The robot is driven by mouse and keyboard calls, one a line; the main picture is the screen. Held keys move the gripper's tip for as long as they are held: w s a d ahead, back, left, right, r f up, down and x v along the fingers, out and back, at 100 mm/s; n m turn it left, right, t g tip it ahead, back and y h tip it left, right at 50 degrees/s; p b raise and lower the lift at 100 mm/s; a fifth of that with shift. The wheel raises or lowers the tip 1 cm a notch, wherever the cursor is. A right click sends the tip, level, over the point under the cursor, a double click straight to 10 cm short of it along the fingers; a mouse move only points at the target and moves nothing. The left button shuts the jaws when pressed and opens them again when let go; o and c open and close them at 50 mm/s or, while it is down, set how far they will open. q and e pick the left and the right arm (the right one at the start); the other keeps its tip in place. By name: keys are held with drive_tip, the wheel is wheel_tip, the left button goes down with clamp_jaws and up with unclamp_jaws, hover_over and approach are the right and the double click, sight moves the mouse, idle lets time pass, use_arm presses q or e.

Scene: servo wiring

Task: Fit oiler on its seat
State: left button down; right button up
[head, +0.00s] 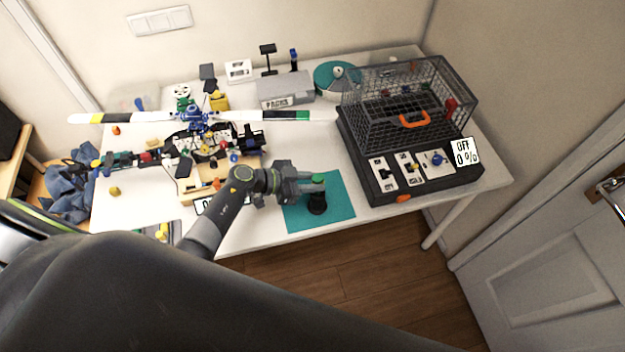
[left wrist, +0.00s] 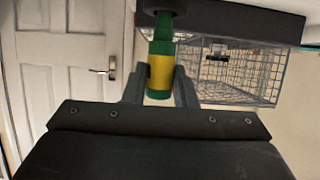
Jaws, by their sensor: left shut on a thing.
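My left gripper (head: 311,184) is shut on the oiler (head: 318,178), a small green bottle with a yellow band, above the teal mat (head: 343,208). In the left wrist view the oiler (left wrist: 160,68) stands between the two fingers of my left gripper (left wrist: 160,88). A black round piece (head: 317,204), perhaps the seat, is on the mat just below the oiler. A dark round part (left wrist: 162,5) shows at the oiler's end in the wrist view. I cannot tell whether the two touch. My right gripper is not in view.
A wire cage (head: 395,92) on a dark base with switches stands to the right of the mat. A model with a long propeller (head: 193,118) and several loose parts fill the left of the table. A grey box (head: 285,90) and a teal disc (head: 335,72) stand at the back.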

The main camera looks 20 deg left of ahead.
use_arm(q)
drive_tip(key=shift+f+b, duration=0.7)
drive_tip(key=shift+f, duration=0.45)
drive_tip(key=c, duration=1.1)
unclamp_jaws()
drive_tip(key=shift+a, duration=0.1)
